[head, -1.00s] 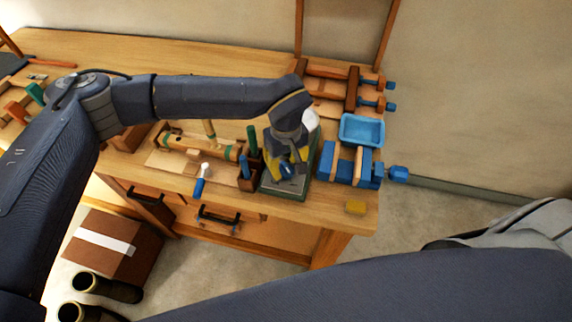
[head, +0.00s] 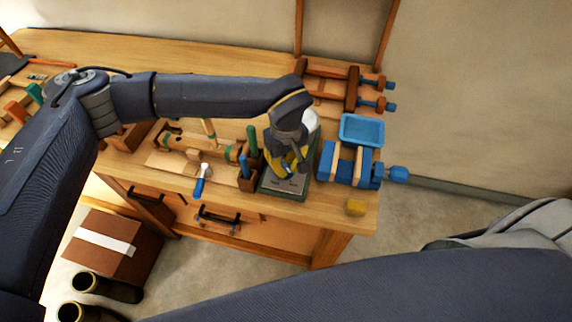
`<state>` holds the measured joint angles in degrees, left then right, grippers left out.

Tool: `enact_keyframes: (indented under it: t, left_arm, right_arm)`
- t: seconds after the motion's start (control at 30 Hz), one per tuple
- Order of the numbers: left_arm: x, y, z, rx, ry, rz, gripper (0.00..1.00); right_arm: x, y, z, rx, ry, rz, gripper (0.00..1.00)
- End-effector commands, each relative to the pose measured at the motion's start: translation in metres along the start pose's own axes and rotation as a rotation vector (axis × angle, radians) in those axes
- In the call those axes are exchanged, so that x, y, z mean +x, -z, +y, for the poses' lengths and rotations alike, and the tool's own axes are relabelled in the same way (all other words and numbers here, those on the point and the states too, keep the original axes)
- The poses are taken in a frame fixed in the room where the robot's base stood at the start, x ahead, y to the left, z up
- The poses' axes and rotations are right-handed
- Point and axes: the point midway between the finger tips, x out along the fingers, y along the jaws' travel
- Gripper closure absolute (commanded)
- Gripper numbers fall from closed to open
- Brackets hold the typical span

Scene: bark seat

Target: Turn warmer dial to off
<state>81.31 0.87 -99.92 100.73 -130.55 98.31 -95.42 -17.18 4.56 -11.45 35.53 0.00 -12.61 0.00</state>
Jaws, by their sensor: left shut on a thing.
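The warmer (head: 284,186) is a dark green base with a grey front plate on the workbench's right part. A white rounded thing (head: 311,121) shows behind my left gripper, on the warmer's far side. My left gripper (head: 286,172), with yellow on its fingers, points down onto the warmer just behind the front plate. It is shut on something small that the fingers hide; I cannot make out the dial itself.
A blue vise (head: 350,167) and a light blue tray (head: 362,130) stand close to the right of the warmer. A wooden holder (head: 247,182) with blue and green handles is close on the left.

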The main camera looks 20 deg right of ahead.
Motion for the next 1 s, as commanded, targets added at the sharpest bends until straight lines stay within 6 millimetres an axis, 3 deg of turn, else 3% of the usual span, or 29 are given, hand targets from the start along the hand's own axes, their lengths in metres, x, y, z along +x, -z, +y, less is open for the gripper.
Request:
enact_keyframes:
  t: [1.0]
  left_arm:
    - [0.0003,-0.0002,-0.0001,-0.914,0.001,0.001,1.00]
  right_arm:
    - [0.0000,0.0000,-0.0001,0.000,0.000,0.000,0.41]
